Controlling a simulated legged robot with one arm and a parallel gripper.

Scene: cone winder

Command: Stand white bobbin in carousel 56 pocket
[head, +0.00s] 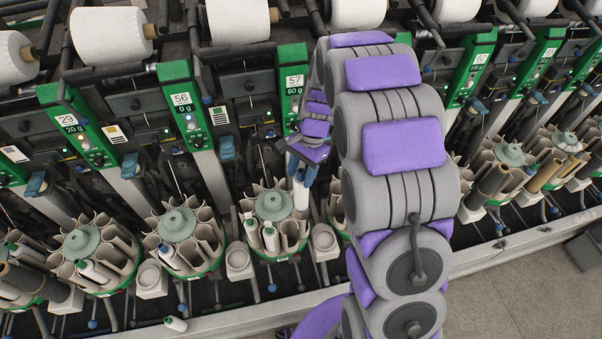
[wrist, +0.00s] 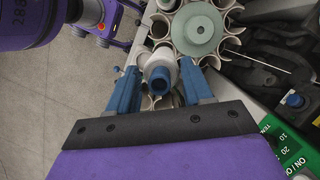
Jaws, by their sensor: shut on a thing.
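My gripper (head: 304,160) is shut on a white bobbin (head: 300,194), which hangs down from its fingers at the right side of a carousel (head: 273,206). The wrist view shows my blue fingers (wrist: 160,82) on either side of the bobbin (wrist: 163,58), with its blue end towards the camera. The bobbin is over or in an outer pocket of the carousel (wrist: 201,28); how deep its lower end sits is hidden. The 56 sign (head: 181,99) is on the green panel up and left of this carousel.
Two white bobbins (head: 271,240) stand in front pockets of the same carousel. A loose bobbin (head: 175,323) lies on the front ledge.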

